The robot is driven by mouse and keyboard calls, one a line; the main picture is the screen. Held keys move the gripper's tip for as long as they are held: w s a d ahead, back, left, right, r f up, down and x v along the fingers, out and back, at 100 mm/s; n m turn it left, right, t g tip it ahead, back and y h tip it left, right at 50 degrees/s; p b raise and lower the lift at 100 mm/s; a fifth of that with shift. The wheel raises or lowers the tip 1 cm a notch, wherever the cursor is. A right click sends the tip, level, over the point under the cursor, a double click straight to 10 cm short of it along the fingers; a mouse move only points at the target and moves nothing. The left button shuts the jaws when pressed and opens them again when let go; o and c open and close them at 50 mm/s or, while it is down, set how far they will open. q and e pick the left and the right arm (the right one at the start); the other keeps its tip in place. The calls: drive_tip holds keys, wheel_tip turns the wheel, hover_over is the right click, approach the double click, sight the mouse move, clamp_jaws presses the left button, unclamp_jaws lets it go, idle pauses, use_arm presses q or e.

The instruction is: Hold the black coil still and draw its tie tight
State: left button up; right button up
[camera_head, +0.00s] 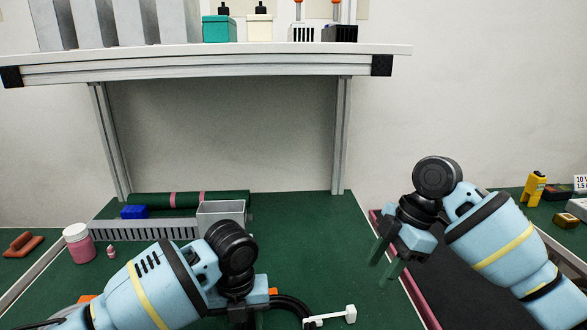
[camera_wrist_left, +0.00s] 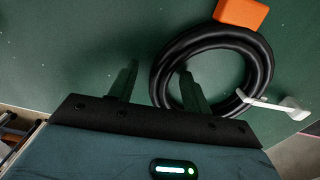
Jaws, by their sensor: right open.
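The black coil (camera_head: 292,303) lies on the green table at the bottom of the head view, partly hidden by my left arm. It shows as a ring in the left wrist view (camera_wrist_left: 259,62). Its white tie (camera_head: 332,316) crosses the coil's right side, and the tie's end sticks outward in the left wrist view (camera_wrist_left: 290,107). My left gripper (camera_wrist_left: 157,84) is open, one finger outside the ring's left side and the other over its opening; contact cannot be told. My right gripper (camera_head: 385,262) is open and empty, above the table, right of the coil.
An orange block (camera_wrist_left: 240,13) touches or overlaps the coil's far edge. A grey slotted duct (camera_head: 150,231), an open grey box (camera_head: 222,213) and a pink jar (camera_head: 80,245) stand at left. A dark mat (camera_head: 440,275) lies at right. The table's middle is clear.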

use_arm(q)
wheel_tip(320, 180, up, 12)
idle(0.6)
drive_tip(key=shift+s, duration=0.1)
